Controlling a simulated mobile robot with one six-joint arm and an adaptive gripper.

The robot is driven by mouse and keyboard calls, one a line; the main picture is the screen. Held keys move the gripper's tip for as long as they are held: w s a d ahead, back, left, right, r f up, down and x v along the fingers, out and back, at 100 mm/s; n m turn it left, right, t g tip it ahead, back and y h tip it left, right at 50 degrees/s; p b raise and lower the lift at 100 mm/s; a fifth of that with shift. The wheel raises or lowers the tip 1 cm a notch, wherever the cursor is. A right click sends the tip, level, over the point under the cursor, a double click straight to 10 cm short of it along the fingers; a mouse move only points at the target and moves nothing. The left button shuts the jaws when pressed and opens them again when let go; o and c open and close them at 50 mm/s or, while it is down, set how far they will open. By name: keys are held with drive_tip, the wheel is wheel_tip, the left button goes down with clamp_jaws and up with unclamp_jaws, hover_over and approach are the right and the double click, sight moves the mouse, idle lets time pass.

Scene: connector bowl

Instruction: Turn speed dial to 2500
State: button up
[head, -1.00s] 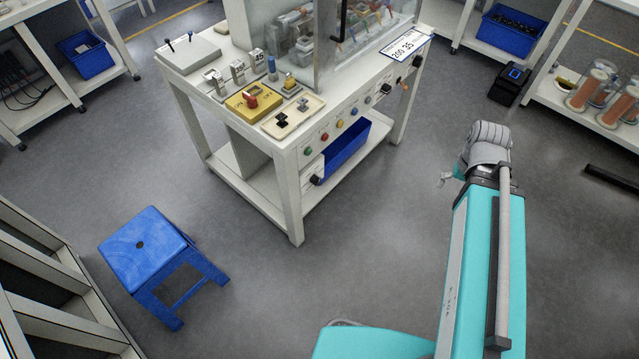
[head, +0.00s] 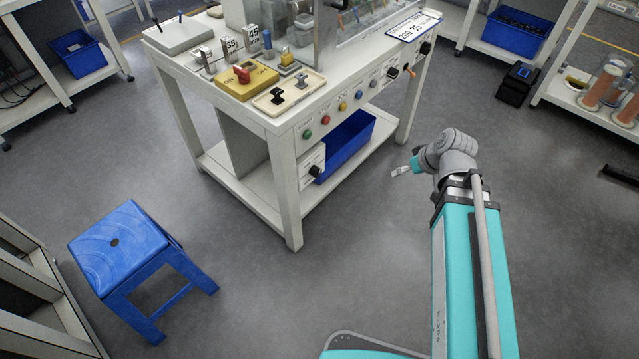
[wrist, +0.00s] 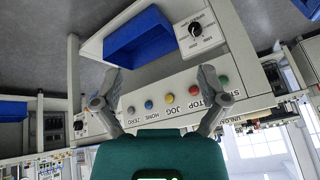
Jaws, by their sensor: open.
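A black dial (head: 315,171) sits on a small white panel under the front edge of the white workbench (head: 290,200). In the wrist view, which is upside down, the same dial (wrist: 194,31) shows on its white panel at the upper right, with printed marks around it. The marks are too small to read. My gripper (wrist: 160,72) is open and empty, its two fingers spread. The dial lies beyond the fingertips, towards the right finger, clear of both. In the head view my gripper (head: 401,171) is right of the bench, apart from it.
A row of coloured buttons (head: 343,106) and further black knobs (head: 392,73) line the bench front. A blue bin (head: 346,146) stands on the lower shelf beside the dial panel. A blue stool (head: 120,248) stands at left. The floor before the bench is clear.

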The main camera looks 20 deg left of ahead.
sight(318, 174)
drive_tip(key=w+a+f+n+t+y+b, duration=0.2)
drive_tip(key=a+f+n+y+b, duration=0.1)
drive_tip(key=a+f+b, duration=0.6)
drive_tip(key=w+a+f+n+t+y+b, duration=0.1)
drive_tip(key=a+f+b, duration=0.7)
drive_tip(key=b, duration=1)
wheel_tip(318, 174, down, 3)
drive_tip(key=w+n+y, duration=0.1)
drive_tip(key=n+y, duration=0.1)
drive_tip(key=n, duration=0.1)
drive_tip(key=shift+w+a+r+n+t+y+b, duration=0.15)
drive_tip(key=shift+a+n+t+y+b, duration=0.15)
drive_tip(key=shift+a+n+t+y, duration=0.1)
drive_tip(key=b+x, duration=0.5)
drive_tip(key=x, duration=0.8)
drive_tip(key=shift+w+a, duration=0.2)
drive_tip(key=shift+a, duration=0.05)
